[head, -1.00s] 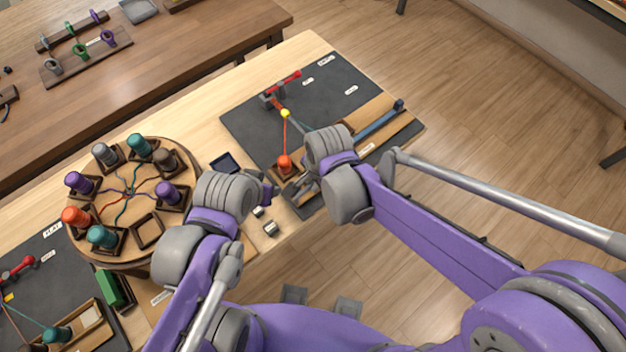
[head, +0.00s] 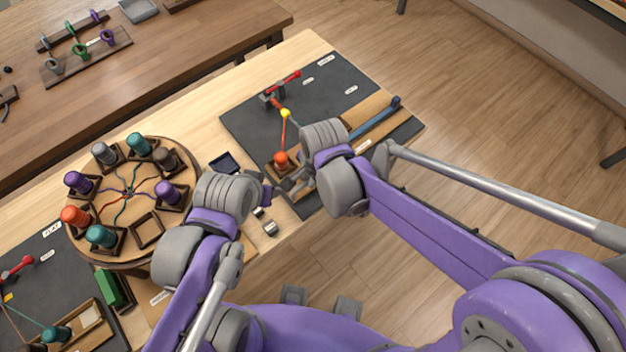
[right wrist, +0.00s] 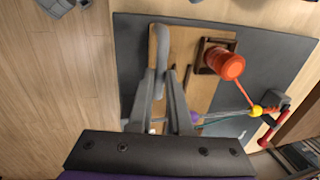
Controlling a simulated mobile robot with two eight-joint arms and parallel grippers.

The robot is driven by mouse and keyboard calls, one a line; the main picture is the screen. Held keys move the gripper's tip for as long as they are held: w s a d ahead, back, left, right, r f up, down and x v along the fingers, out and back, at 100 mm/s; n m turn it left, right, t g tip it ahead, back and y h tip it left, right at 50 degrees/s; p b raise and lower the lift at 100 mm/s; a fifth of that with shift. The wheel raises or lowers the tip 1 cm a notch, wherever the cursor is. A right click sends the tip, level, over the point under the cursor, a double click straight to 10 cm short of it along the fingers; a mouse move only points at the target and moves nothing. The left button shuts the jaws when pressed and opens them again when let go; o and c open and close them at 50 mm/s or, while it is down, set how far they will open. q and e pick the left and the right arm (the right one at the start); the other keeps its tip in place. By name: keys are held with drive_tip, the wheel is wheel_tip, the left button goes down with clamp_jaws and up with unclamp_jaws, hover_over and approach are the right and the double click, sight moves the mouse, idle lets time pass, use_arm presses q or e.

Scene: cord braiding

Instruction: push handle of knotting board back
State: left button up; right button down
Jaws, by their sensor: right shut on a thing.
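The knotting board (head: 250,122) is a dark slab on the bench's right part. A red handle (head: 290,77) with a grey block sits at its far end; both also show in the right wrist view, where the red handle (right wrist: 272,128) is at the right. An orange bobbin (head: 281,159) stands in a square holder, its cord running to a yellow bead (head: 285,113). My right gripper (head: 288,184) is at the board's near edge beside the bobbin. In the right wrist view its fingers (right wrist: 166,85) close around a grey round-ended bar (right wrist: 159,42). My left gripper (head: 264,194) is close by, its fingertips unclear.
A round wooden stand (head: 125,180) with several bobbins is at the left. A blue bar (head: 375,121) lies along the board's right side. A dark small tray (head: 224,163) and metal cylinders (head: 270,228) lie between. Another dark board (head: 35,250) is at far left.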

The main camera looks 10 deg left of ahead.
drive_tip(key=w+a, duration=0.2)
drive_tip(key=a, duration=0.1)
drive_tip(key=shift+w, duration=0.1)
drive_tip(key=shift+d, duration=0.15)
drive_tip(key=c, duration=0.8)
unclamp_jaws()
drive_tip(key=shift+c, duration=0.2)
wheel_tip(320, 180, up, 11)
drive_tip(key=s+d, duration=0.1)
drive_tip(key=shift+s+d+f, duration=0.15)
drive_tip(key=shift+d, duration=0.1)
